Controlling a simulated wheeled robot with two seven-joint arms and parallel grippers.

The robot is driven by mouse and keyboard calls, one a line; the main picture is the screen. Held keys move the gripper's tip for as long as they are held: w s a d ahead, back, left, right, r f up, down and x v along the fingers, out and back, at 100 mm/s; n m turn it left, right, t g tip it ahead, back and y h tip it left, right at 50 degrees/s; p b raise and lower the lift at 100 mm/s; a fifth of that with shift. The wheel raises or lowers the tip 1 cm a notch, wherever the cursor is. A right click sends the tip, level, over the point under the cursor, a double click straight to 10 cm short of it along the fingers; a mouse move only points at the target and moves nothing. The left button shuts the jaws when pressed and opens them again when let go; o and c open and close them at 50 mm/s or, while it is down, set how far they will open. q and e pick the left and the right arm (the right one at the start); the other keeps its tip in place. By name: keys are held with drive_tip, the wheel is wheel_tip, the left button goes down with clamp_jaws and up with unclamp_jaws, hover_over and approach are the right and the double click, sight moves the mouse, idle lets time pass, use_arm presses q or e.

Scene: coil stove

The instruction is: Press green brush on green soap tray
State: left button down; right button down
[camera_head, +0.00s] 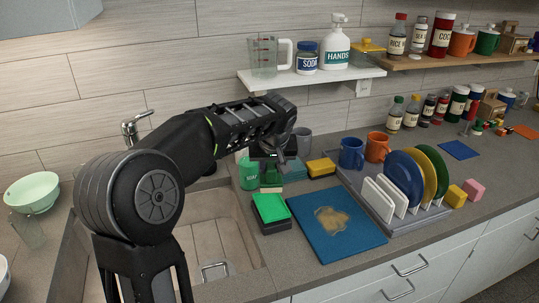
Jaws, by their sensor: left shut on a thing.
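My left arm reaches across the sink, and its gripper (272,162) points down behind the sink's right edge. It is shut on the green brush (270,177), which is partly hidden by the dark fingers; a pale strip that looks like its bristles shows below. The green soap tray (270,208), a bright green top on a black base, sits on the counter just in front of and below the brush. The brush appears apart from the tray top, but I cannot tell the exact gap. My right gripper is not in view.
A green labelled container (249,174) stands left of the gripper. A yellow-and-black sponge (321,167) lies to the right. A blue board (340,246) with a brown stain lies right of the tray. A dish rack (372,205) holds plates. The sink (243,240) opens at left.

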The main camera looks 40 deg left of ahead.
sight(271, 184)
use_arm(q)
drive_tip(key=shift+s+d+r, duration=0.15)
drive_tip(key=shift+s, duration=0.05)
drive_tip(key=shift+w+f, duration=0.1)
drive_tip(key=shift+f, duration=0.25)
drive_tip(key=shift+f+b, duration=1.75)
drive_tip(key=shift+f, duration=0.95)
drive_tip(key=shift+f+b, duration=1.05)
drive_tip(key=shift+f, duration=0.05)
drive_tip(key=shift+r+p, duration=2.2)
drive_tip(key=shift+r, duration=1.4)
